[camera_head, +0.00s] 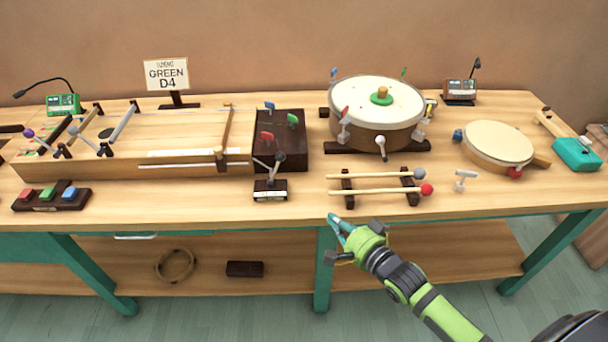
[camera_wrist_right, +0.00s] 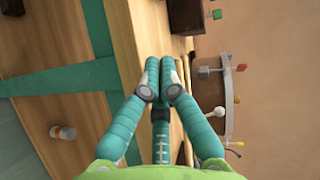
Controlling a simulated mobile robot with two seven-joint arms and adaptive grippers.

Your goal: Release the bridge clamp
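A long wooden string box (camera_head: 130,165) lies on the left of the bench. An upright wooden bar (camera_head: 226,130), which looks like the bridge, crosses its right part, with a small block (camera_head: 220,157) at its near end. I cannot tell for sure which part is the clamp. A small dark block with a lever (camera_head: 270,189) stands in front of the box's right end; the lever is raised. My right gripper (camera_head: 338,226) is at the bench's front edge, apart from these parts. In the right wrist view its fingertips (camera_wrist_right: 161,80) are together, with nothing between them. My left gripper is not in view.
Two mallets (camera_head: 375,190) rest on a dark rack close behind my right gripper. A large drum (camera_head: 375,115) stands behind the rack, and a smaller drum (camera_head: 497,145) to the right. A sign (camera_head: 167,74) reads "GREEN D4". Colored buttons (camera_head: 50,195) sit front left.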

